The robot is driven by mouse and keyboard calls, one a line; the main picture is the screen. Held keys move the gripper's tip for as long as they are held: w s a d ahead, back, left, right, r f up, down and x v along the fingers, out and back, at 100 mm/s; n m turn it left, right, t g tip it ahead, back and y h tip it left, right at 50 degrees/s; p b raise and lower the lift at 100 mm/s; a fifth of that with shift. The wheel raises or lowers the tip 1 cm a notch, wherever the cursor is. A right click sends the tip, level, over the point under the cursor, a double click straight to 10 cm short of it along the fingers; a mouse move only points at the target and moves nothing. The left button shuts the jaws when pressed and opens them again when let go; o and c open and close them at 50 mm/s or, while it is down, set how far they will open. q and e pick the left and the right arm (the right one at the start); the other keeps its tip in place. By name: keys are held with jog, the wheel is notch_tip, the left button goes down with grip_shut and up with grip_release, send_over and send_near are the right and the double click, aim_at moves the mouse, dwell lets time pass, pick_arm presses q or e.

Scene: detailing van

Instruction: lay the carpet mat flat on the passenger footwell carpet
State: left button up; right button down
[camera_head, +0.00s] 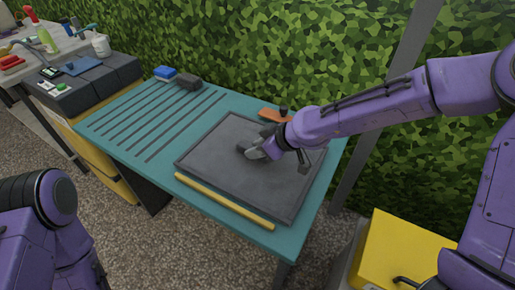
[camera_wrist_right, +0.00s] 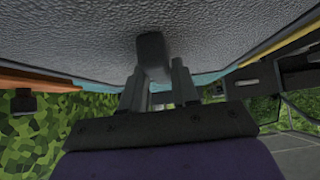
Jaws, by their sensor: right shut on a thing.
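The carpet mat (camera_head: 215,160) is a dark grey, roughly square panel with a darker rim. It lies on a teal table, and its textured surface fills the top of the right wrist view (camera_wrist_right: 75,40). My right gripper (camera_head: 248,152) reaches over the mat from the right. In the wrist view the fingers (camera_wrist_right: 158,80) are shut on a dark block-like grip (camera_wrist_right: 152,52) that stands on the mat's surface. My left arm shows at the lower left, but its gripper is out of view. No footwell carpet is visible.
The teal table (camera_head: 135,125) has dark slots on its left. A yellow strip (camera_head: 222,200) runs along its front edge. A blue block (camera_head: 165,73), a dark block (camera_head: 188,82) and an orange item (camera_head: 270,115) lie at the back. A yellow box (camera_head: 405,245) stands right; a hedge is behind.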

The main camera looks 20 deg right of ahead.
jog(key=c, duration=0.8)
grip_release()
jog(key=shift+f, duration=0.1)
jog(key=shift+c, duration=0.2)
